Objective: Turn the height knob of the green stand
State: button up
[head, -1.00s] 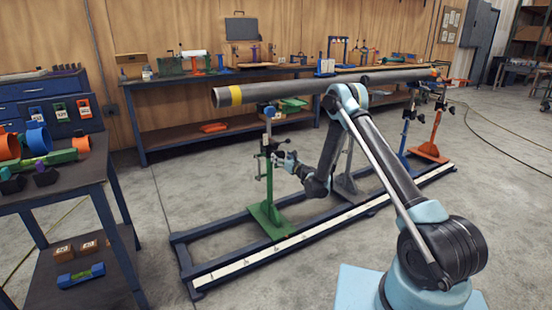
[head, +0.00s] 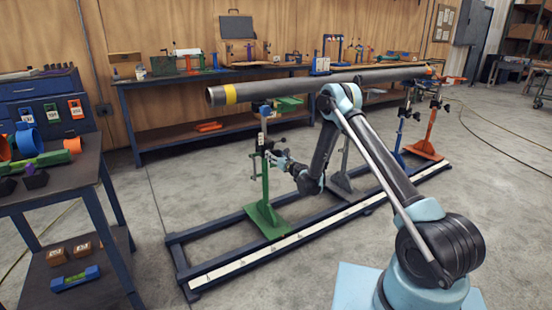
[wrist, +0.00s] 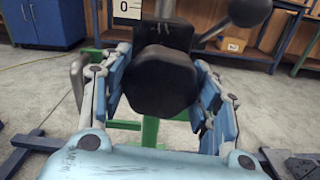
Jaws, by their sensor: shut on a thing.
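The green stand (head: 265,190) stands upright on the dark rail frame, under the left part of the grey pipe (head: 310,82). Its black, many-sided height knob (wrist: 160,82) fills the middle of the wrist view. My gripper (head: 274,157) is at the stand's post, about halfway up. In the wrist view my gripper (wrist: 165,95) has its blue-padded fingers on the left and right sides of the knob, shut on it. A white scale plate marked 0 (wrist: 127,10) shows above the knob. In the head view the knob is too small to make out.
A black ball-ended lever (wrist: 250,12) is close above right of the knob. The rail frame (head: 215,262) lies along the floor. A grey stand (head: 342,180), a blue one and an orange one (head: 432,130) stand farther along. A cart (head: 60,180) stands at left.

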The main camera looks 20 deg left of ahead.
jog(key=shift+m, duration=2.1)
jog(key=o, duration=1.1)
jog(key=shift+w, duration=0.1)
jog(key=shift+d, duration=0.1)
jog(key=shift+v, duration=3.7)
